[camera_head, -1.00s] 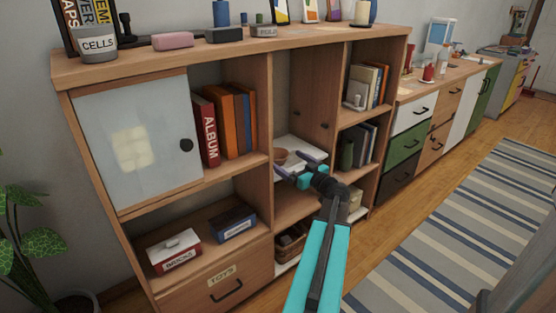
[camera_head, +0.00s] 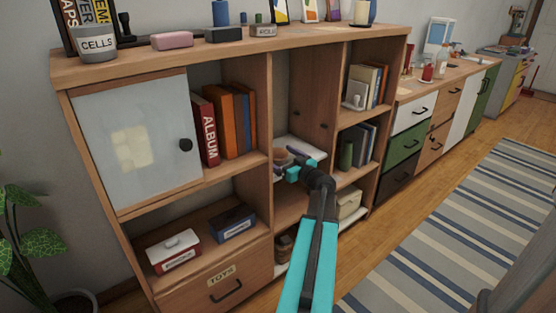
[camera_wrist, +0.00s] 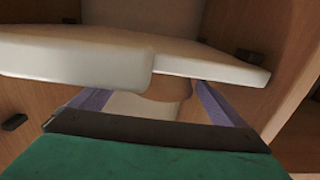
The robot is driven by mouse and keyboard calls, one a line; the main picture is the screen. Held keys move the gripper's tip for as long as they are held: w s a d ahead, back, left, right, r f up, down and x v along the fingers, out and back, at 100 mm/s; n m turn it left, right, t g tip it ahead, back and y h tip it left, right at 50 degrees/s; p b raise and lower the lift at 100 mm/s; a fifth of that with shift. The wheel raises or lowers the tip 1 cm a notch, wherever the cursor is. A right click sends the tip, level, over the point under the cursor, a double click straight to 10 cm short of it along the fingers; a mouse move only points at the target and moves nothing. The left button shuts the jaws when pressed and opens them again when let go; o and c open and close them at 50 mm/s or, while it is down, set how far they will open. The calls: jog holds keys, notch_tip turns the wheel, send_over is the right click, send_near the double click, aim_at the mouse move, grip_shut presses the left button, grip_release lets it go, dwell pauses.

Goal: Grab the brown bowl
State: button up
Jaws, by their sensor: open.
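The brown bowl (camera_head: 281,156) is at a white surface (camera_head: 304,147) in the middle bay of the wooden shelf unit. My gripper (camera_head: 285,164) is right at the bowl in the head view, covering part of it. In the wrist view, a brown piece of the bowl (camera_wrist: 170,88) shows between the two spread purple fingers of my gripper (camera_wrist: 150,97). The fingers are open. White slabs (camera_wrist: 75,62) hide much of the bowl there. I cannot tell whether a finger touches it.
The shelf's upright panels (camera_head: 258,110) close in the bay on both sides. Books (camera_head: 225,122) stand in the bay to the left. A green cylinder (camera_head: 346,155) and more books stand to the right. Striped rug (camera_head: 470,225) and floor at the right are clear.

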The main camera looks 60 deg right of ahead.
jog(key=shift+w+d, duration=0.2)
jog(key=shift+w, duration=0.4)
jog(key=c, duration=1.1)
jog(key=shift+r, duration=0.15)
jog(key=shift+r, duration=0.55)
jog(key=shift+s+a+r, duration=0.1)
jog(key=shift+s+r, duration=0.2)
jog(key=shift+r, duration=0.3)
jog(key=shift+s+a+r, duration=0.1)
jog(key=shift+s+r, duration=0.2)
jog(key=shift+r, duration=0.25)
jog(key=r+v, duration=0.1)
jog(key=v, duration=1.4)
jog(key=shift+d+p, duration=0.35)
jog(key=shift+p, duration=0.1)
jog(key=shift+r, duration=0.15)
